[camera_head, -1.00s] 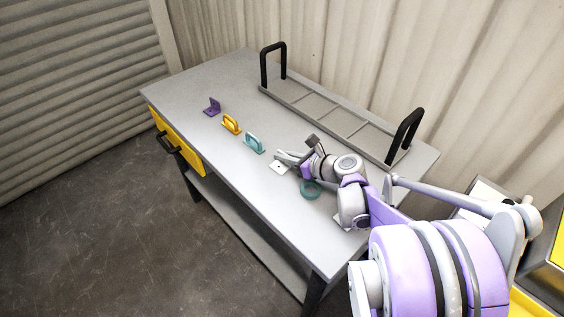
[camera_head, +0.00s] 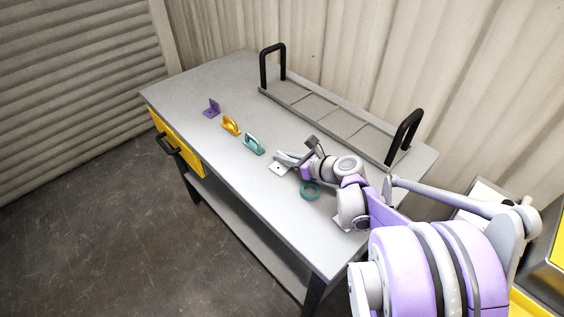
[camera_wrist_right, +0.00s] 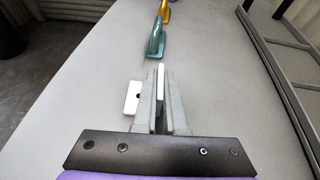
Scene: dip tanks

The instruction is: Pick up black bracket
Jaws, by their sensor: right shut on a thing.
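I see no black bracket in either view. My right gripper (camera_head: 281,158) is over the table and shut on a white bracket (camera_head: 279,168). In the right wrist view the gripper (camera_wrist_right: 160,76) has the bracket's upright plate between its fingers. The bracket's flat plate with a hole (camera_wrist_right: 131,98) sticks out to the left, at or close to the table top; I cannot tell if it touches. My left gripper is not in view.
A teal ring (camera_head: 310,190) lies below my right wrist. A grey rack (camera_head: 318,108) with black handles (camera_head: 405,132) lies along the back.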

